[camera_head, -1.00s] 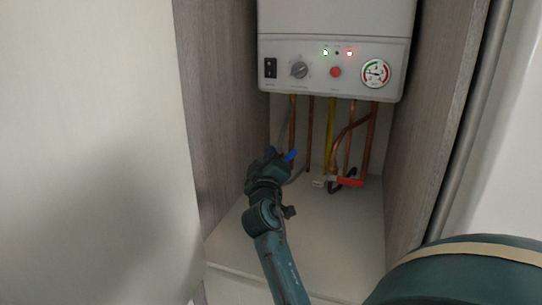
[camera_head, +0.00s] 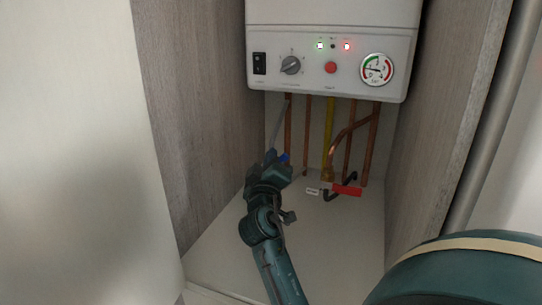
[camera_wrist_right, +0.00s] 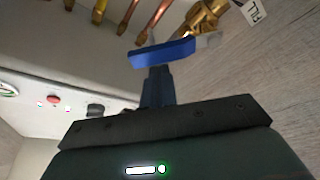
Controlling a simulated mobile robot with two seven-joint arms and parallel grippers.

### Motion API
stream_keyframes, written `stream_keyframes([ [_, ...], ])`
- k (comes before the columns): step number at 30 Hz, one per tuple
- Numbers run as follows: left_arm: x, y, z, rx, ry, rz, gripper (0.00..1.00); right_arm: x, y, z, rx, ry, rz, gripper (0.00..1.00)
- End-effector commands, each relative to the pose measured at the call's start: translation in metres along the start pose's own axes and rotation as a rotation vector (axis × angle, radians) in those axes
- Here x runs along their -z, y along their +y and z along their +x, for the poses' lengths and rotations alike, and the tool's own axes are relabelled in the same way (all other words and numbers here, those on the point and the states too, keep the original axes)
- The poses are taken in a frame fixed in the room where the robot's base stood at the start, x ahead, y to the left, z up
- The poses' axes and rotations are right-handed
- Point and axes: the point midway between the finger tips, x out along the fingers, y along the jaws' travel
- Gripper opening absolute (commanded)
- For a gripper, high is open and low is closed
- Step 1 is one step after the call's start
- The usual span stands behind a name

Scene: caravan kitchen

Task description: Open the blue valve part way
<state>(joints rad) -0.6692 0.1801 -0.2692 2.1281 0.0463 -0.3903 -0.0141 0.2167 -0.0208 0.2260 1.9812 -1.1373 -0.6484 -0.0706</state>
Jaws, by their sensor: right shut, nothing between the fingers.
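The blue valve handle (camera_wrist_right: 163,53) is a flat blue lever on a brass valve body (camera_wrist_right: 208,18) in the right wrist view. In the head view only a small bit of the blue handle (camera_head: 284,157) shows behind my right gripper (camera_head: 274,159). The right gripper's fingers (camera_wrist_right: 157,86) are shut and empty, with their tips at the handle's near edge. I cannot tell whether they touch it. The rest of the valve is hidden by the gripper in the head view. My left gripper is not in view.
A white boiler (camera_head: 330,50) hangs above, with copper pipes (camera_head: 307,130) and a yellow pipe (camera_head: 328,130) below it. A red valve handle (camera_head: 347,190) is to the right. A white tag (camera_wrist_right: 254,12) hangs by the brass valve. Wood-grain walls (camera_head: 195,110) close both sides.

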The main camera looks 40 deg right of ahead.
Motion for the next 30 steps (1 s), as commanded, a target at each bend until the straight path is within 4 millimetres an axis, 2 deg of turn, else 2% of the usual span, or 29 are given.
stream_keyframes([
  [17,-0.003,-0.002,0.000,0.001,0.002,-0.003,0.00,-0.003,-0.003,-0.004,-0.002,-0.001,0.003,0.00],
  [27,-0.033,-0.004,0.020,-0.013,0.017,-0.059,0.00,-0.022,-0.008,-0.011,-0.041,-0.003,0.116,0.00],
  [30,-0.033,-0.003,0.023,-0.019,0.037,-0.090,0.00,-0.024,-0.007,-0.011,-0.057,-0.004,0.161,0.00],
])
